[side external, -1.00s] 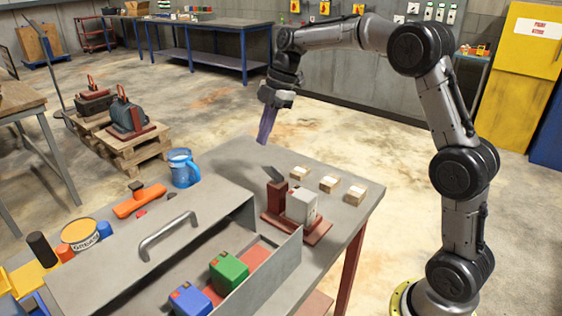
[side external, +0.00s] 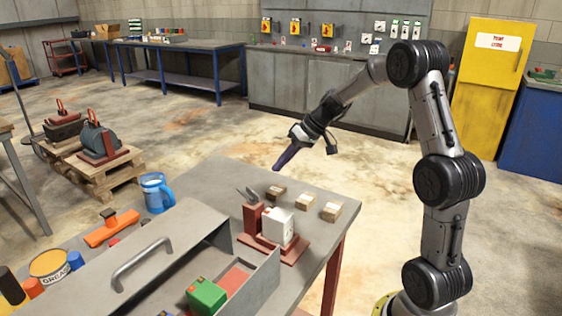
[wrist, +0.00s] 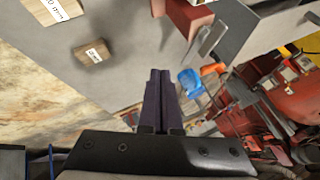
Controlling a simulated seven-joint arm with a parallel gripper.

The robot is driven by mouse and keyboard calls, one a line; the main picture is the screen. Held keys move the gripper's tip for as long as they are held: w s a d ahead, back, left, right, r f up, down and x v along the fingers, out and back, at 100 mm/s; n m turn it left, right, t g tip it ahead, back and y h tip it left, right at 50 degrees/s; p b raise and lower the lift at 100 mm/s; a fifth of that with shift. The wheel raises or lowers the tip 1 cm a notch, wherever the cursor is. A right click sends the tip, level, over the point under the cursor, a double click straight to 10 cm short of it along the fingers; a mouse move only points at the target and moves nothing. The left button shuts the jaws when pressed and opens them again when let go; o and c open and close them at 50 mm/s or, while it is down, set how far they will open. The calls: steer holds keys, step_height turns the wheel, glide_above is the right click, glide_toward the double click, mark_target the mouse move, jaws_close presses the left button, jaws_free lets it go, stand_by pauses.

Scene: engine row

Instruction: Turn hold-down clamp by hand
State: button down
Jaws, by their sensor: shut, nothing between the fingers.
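The hold-down clamp fixture stands near the table's right end in the side view. It has a dark red base (side external: 292,253), a red post (side external: 251,222) and a pale block (side external: 277,227) beside the post. A thin grey clamp plate (side external: 246,194) sits tilted on the post top. My gripper (side external: 277,168) is shut and empty, its dark fingers slanting down-left beyond the far table edge in the picture, apart from the clamp. In the wrist view, the shut fingers (wrist: 159,73) point toward the red post (wrist: 190,14) and grey plate (wrist: 212,38) without visible contact.
Small labelled wooden blocks (side external: 331,212) lie right of the fixture; one also shows in the wrist view (wrist: 94,54). A grey tray (side external: 262,287) with a green cube (side external: 206,296) is in front.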

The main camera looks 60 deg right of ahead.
mark_target(248, 192)
steer(key=w+a+f, duration=0.4)
steer(key=a+f, duration=0.1)
steer(key=shift+w+a, duration=0.35)
steer(key=shift+w, duration=0.05)
